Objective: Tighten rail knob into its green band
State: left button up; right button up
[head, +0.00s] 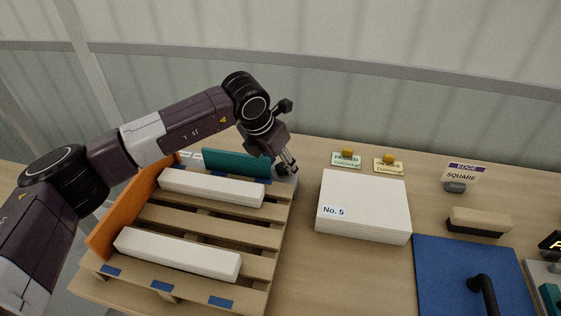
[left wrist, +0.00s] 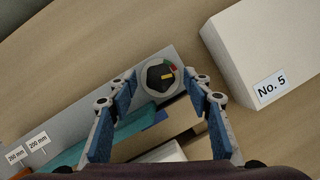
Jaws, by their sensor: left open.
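The rail knob (left wrist: 158,78) is black with a yellow pointer mark. It sits at the end of a grey rail (left wrist: 75,108) in the left wrist view. Its round dial has a small green band (left wrist: 176,71) and a red patch beside it at the upper right. The pointer appears to face right, close to the green band; I cannot tell whether it is inside. My left gripper (head: 289,166) is over the rail's end at the pallet's far right corner. In the left wrist view its open fingers stand either side of the knob, apart from it. My right gripper is out of view.
A slatted pallet (head: 190,236) holds two white bars (head: 178,253), with an orange board (head: 125,218) and a teal board (head: 236,164) at its edges. A white stack marked No. 5 (head: 363,205) stands to the right. Farther right are a blue plate (head: 450,270) and an eraser-like block (head: 480,222).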

pick_arm(q)
jog(key=shift+c, duration=0.5)
jog(key=c, duration=1)
jog(key=m+b, duration=0.2)
jog(key=b, duration=0.1)
jog(key=shift+w+f+h+b, duration=0.2)
jog(key=shift+f+h+b, duration=0.1)
jog(key=shift+h, duration=0.1)
jog(key=shift+c, duration=0.2)
jog(key=shift+a+r+m+g+b, duration=0.1)
jog(key=shift+r+m+g+b, duration=0.1)
jog(key=shift+m+g+b, duration=0.6)
jog(key=shift+r+m, duration=0.1)
jog(key=shift+m, duration=0.7)
jog(key=shift+h, duration=0.3)
jog(key=o, duration=1.1)
jog(key=shift+o, duration=0.2)
